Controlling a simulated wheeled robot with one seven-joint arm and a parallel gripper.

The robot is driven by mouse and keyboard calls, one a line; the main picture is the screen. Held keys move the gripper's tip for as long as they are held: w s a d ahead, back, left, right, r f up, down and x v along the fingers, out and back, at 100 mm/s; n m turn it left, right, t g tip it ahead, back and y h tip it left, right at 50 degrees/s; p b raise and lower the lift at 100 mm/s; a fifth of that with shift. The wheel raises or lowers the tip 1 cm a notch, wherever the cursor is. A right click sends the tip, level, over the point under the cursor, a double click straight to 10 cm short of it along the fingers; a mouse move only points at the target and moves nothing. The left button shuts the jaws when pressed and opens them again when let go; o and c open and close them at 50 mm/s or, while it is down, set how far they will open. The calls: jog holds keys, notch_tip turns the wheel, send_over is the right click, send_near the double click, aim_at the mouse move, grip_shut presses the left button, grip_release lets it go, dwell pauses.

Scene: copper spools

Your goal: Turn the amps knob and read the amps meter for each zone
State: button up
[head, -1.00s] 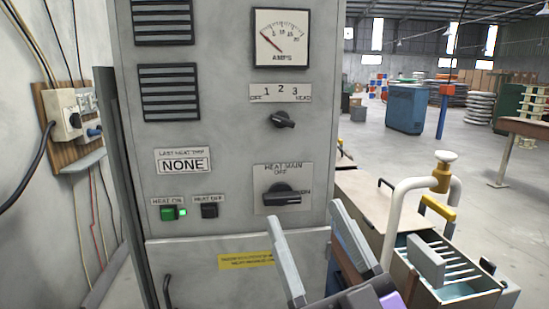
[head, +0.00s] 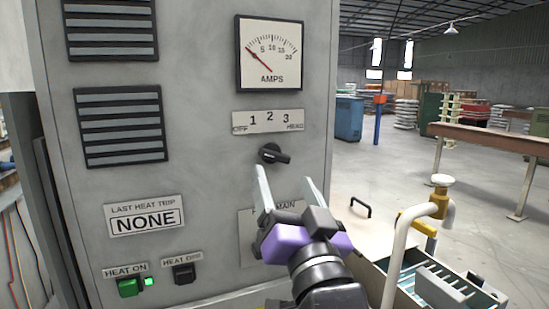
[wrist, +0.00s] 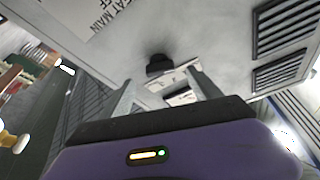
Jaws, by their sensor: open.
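The amps meter (head: 268,53) is a white square dial on the grey cabinet; its needle rests near the low left end of the scale, left of the 5. Below it is a plate (head: 268,121) marked OFF, 1, 2, 3, HEAD. The black amps knob (head: 273,153) is under the plate, its bar toward the right; I cannot tell the exact setting. My gripper (head: 284,175) is open and empty, just below the knob in the head view. In the wrist view the knob (wrist: 158,65) shows beyond and between the open fingers, apart from them.
My gripper covers most of the heat main switch plate (head: 250,238). A NONE trip label (head: 146,219), a lit green heat on button (head: 128,287) and a black heat off button (head: 184,274) are at left. White pipework (head: 398,250) and an open bin (head: 440,275) stand at right.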

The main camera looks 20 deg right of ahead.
aim_at(276, 160)
jog(key=p+x, duration=0.2)
jog(key=x, duration=0.4)
jog(key=shift+w+r, duration=0.15)
jog(key=c, duration=1.4)
jog(key=shift+m+b, duration=0.4)
jog(key=m+b, duration=0.1)
jog(key=m+h+b, duration=0.1)
jog(key=shift+f+g+h+b, duration=0.25)
jog(key=shift+g+h+b, duration=0.05)
jog(key=shift+r+m+g+h+b, duration=0.1)
jog(key=shift+m+g+h+b, duration=0.35)
jog(key=shift+m+b, duration=0.8)
jog(key=shift+r+m+g+h+b, duration=0.1)
jog(key=shift+m+g+h+b, duration=0.45)
jog(key=shift+m, duration=1.2)
